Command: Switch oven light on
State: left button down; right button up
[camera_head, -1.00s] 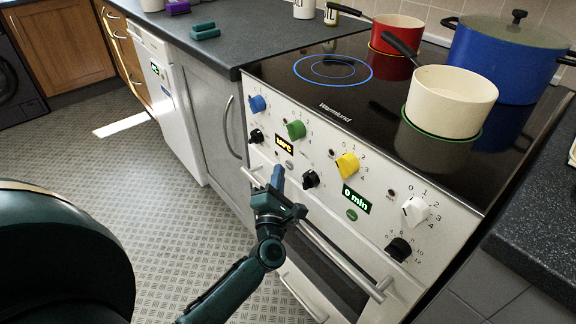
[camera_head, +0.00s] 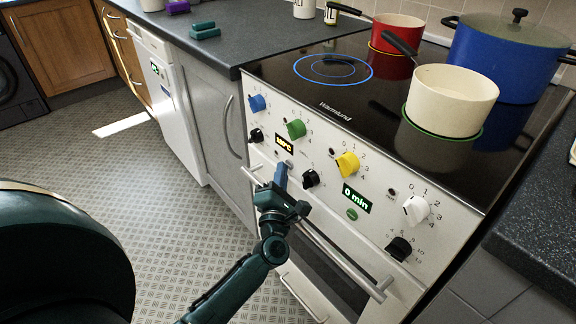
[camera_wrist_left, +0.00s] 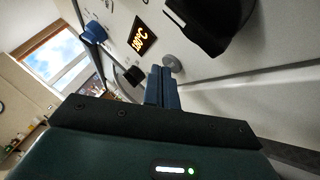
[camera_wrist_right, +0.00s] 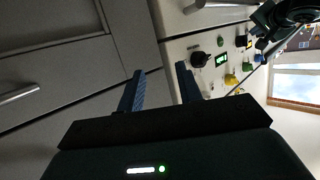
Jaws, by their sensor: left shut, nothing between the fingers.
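The white oven front (camera_head: 375,200) carries coloured knobs, black knobs and two lit displays. The orange temperature display (camera_head: 284,145) reads 180°C in the left wrist view (camera_wrist_left: 143,38). A small round grey button (camera_wrist_left: 173,62) sits beside it, between the display and a black knob (camera_wrist_left: 198,25). My left gripper (camera_head: 282,168) is shut and empty, its blue fingertips close to this button; in the left wrist view the fingertips (camera_wrist_left: 162,72) lie right beside it. Contact cannot be told. A green button (camera_head: 352,214) sits below the "0 min" display (camera_head: 357,199). My right gripper (camera_wrist_right: 159,72) is open and empty, low in front of grey cabinets.
The oven door handle (camera_head: 345,260) runs just below the left gripper. A cream pan (camera_head: 450,98), a red pot (camera_head: 398,38) and a blue pot (camera_head: 505,60) stand on the black hob (camera_head: 330,98). The patterned floor (camera_head: 160,190) at left is clear.

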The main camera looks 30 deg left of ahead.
pick_arm(q)
jog(key=shift+w+d, duration=0.1)
dwell(0.5)
jog(key=shift+f, duration=0.1)
jog(key=shift+s+a, duration=0.2)
jog(key=shift+s, duration=0.3)
jog(key=s+a+p, duration=0.1)
jog(key=s+a, duration=0.1)
jog(key=s, duration=0.3)
jog(key=shift+s+a, duration=0.2)
jog(key=shift+s, duration=0.1)
dwell(0.4)
